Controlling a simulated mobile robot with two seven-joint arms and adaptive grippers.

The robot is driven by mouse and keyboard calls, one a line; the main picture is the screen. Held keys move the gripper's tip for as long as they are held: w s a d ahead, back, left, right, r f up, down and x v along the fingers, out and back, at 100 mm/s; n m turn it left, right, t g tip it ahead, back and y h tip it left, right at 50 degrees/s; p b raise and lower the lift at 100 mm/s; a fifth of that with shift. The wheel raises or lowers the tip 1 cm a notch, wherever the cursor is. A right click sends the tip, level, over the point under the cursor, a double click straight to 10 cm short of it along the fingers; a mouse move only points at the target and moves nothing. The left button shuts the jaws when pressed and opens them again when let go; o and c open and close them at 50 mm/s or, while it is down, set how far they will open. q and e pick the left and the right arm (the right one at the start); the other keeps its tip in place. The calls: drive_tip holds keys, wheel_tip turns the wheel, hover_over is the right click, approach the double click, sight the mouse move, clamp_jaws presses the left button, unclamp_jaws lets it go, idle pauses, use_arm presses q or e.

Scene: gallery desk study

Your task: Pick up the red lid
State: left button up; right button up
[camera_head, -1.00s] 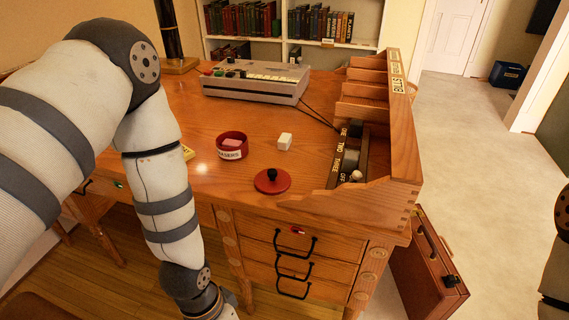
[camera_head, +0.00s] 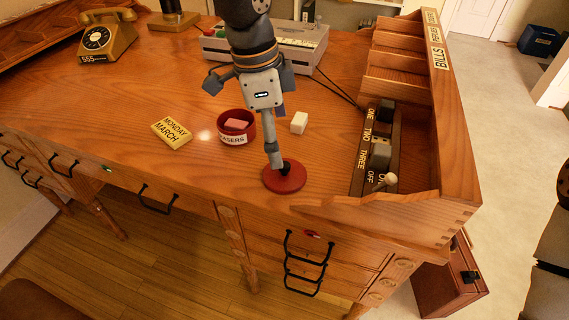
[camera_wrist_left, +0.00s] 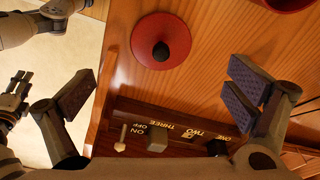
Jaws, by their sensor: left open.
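The red lid (camera_head: 291,183), a flat disc with a black knob, lies on the desk near its front edge, left of the switch panel. It also shows whole in the left wrist view (camera_wrist_left: 141,36), above the gap between my fingers. My left gripper (camera_head: 278,134) points down over the lid. Its fingers are spread apart and empty in the left wrist view (camera_wrist_left: 160,92). In the head view its near finger covers part of the lid; I cannot tell exactly how high it is. What looks like my right gripper (camera_wrist_left: 15,95) shows small at the left wrist view's edge.
A red eraser tin (camera_head: 221,127), a white block (camera_head: 299,123) and a yellow calendar block (camera_head: 172,134) stand nearby. The switch panel (camera_head: 369,158) and wooden organizer (camera_head: 447,150) bound the right side. A grey device (camera_head: 312,50) and telephone (camera_head: 105,38) stand behind.

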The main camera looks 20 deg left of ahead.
sight(284, 166)
use_arm(q)
drive_tip(key=f, duration=0.2)
drive_tip(key=d+f, duration=0.1)
drive_tip(key=f, duration=0.5)
drive_tip(key=shift+w+d, duration=0.3)
drive_tip(key=shift+w, duration=0.1)
drive_tip(key=c, duration=1.6)
drive_tip(key=shift+s, duration=0.15)
drive_tip(key=c, duration=0.5)
drive_tip(key=shift+f+b, duration=0.15)
drive_tip(key=shift+b, duration=0.15)
drive_tip(key=shift+c, duration=0.2)
